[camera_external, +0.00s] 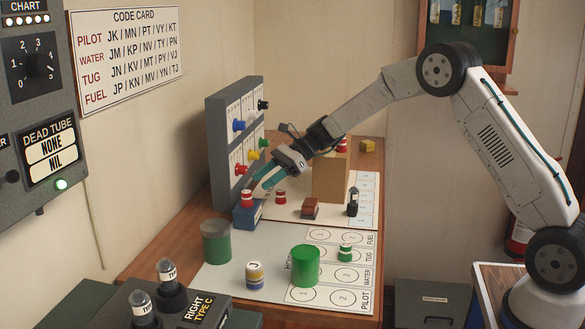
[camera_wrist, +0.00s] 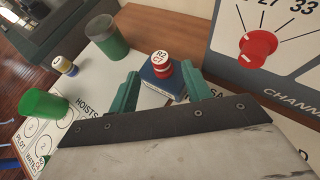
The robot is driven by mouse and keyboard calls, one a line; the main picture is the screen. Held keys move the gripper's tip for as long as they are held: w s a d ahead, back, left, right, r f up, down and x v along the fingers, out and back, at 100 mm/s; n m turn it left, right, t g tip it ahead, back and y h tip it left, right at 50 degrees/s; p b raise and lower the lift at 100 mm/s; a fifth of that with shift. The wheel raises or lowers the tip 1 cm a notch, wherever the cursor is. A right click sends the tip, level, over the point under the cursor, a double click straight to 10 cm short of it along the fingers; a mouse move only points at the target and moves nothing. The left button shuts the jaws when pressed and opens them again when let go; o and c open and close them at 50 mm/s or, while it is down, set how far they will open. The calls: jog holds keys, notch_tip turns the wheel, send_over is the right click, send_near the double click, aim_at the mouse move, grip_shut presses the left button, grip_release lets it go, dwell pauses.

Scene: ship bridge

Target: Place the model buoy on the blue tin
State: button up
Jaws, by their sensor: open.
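The red-and-white model buoy (camera_external: 247,198) stands upright on top of the blue tin (camera_external: 247,215), at the left edge of the pale board. In the wrist view the buoy (camera_wrist: 161,64), its top marked R2 C7, rests on the blue tin (camera_wrist: 160,88). My gripper (camera_wrist: 160,80) is open, with one teal finger on each side of the buoy and tin. In the external view my gripper (camera_external: 258,186) reaches down to the buoy from the upper right. I cannot tell whether a finger touches the buoy.
A grey panel with coloured knobs (camera_external: 238,125) stands close behind the tin. Another red-and-white piece (camera_external: 280,197) is to its right. A dull green cylinder (camera_external: 216,242), a bright green cylinder (camera_external: 305,266) and a tan block (camera_external: 330,180) stand nearby.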

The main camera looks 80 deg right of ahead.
jog(key=v, duration=0.5)
jog(key=s+a+r+n+g+h, duration=0.1)
jog(key=s+a+r+n+g, duration=0.1)
jog(key=s+a+r+n, duration=0.45)
jog(key=s+a+r+n+g, duration=0.2)
jog(key=s+a+n+g, duration=0.15)
jog(key=s+a, duration=0.6)
jog(key=s+a+r+n+g+h, duration=0.1)
jog(key=s+a+r+n, duration=0.35)
jog(key=a, duration=0.75)
jog(key=s+a+f+n+g+h, duration=0.1)
jog(key=s+n, duration=0.5)
jog(key=s, duration=0.6)
jog(key=s+a+f+n+h, duration=0.3)
jog(key=s+n, duration=0.4)
jog(key=s, duration=0.6)
jog(key=shift+a+f+g+h, duration=0.25)
jog(key=shift+f+g+h, duration=0.1)
jog(key=shift+h, duration=0.55)
